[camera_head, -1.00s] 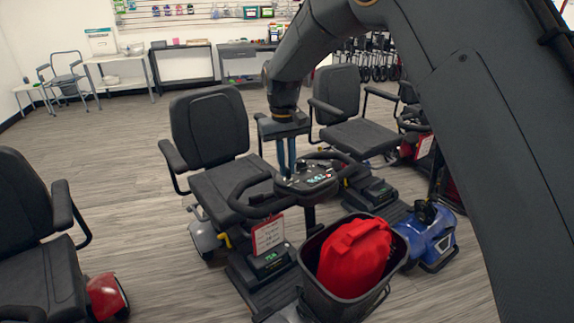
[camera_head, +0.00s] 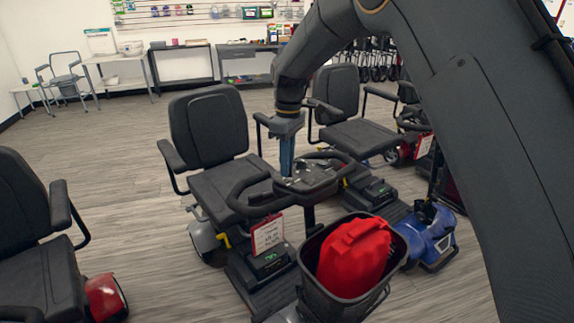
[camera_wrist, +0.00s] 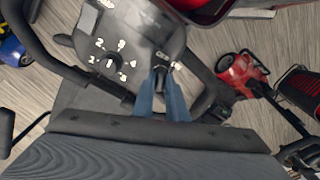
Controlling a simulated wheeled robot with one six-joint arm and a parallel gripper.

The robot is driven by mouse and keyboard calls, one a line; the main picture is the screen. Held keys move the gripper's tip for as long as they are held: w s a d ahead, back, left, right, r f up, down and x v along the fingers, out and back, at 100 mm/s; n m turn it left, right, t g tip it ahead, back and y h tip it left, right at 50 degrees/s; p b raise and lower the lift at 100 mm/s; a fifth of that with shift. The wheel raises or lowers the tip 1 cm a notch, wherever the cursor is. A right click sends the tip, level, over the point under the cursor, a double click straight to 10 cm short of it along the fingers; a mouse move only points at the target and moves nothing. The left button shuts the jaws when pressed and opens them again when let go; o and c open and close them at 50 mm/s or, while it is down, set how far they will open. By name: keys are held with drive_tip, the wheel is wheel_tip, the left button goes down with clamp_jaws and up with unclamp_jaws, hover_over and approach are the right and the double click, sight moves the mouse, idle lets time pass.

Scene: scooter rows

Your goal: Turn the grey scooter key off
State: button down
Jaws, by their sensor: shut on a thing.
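The grey scooter's console (camera_head: 308,178) sits between black looped handlebars in the middle of the head view. In the wrist view the console (camera_wrist: 110,28) shows a speed dial (camera_wrist: 108,64) ringed by white numbers. My gripper (camera_head: 287,176) points down onto the left part of the console. In the wrist view the blue fingers of my gripper (camera_wrist: 161,82) are shut on the small key (camera_wrist: 161,70) at the console's edge, below a white label. The fingers mostly hide the key, so its exact angle is hard to tell.
A black basket (camera_head: 333,285) with a red bag (camera_head: 355,257) is in front of the console. The scooter's black seat (camera_head: 228,185) is behind it. A blue scooter (camera_head: 430,236) stands close on the right, and a red one (camera_head: 103,298) on the left.

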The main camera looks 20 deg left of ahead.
drive_tip(key=shift+n, duration=0.3)
idle(0.4)
drive_tip(key=c, duration=1.8)
unclamp_jaws()
drive_tip(key=shift+o, duration=0.2)
drive_tip(key=shift+w+r+b, duration=0.2)
drive_tip(key=shift+r+b, duration=0.25)
drive_tip(key=shift+r, duration=1.55)
drive_tip(key=shift+w+r+b, duration=0.15)
drive_tip(key=shift+r+b, duration=0.3)
drive_tip(key=shift+r, duration=1.5)
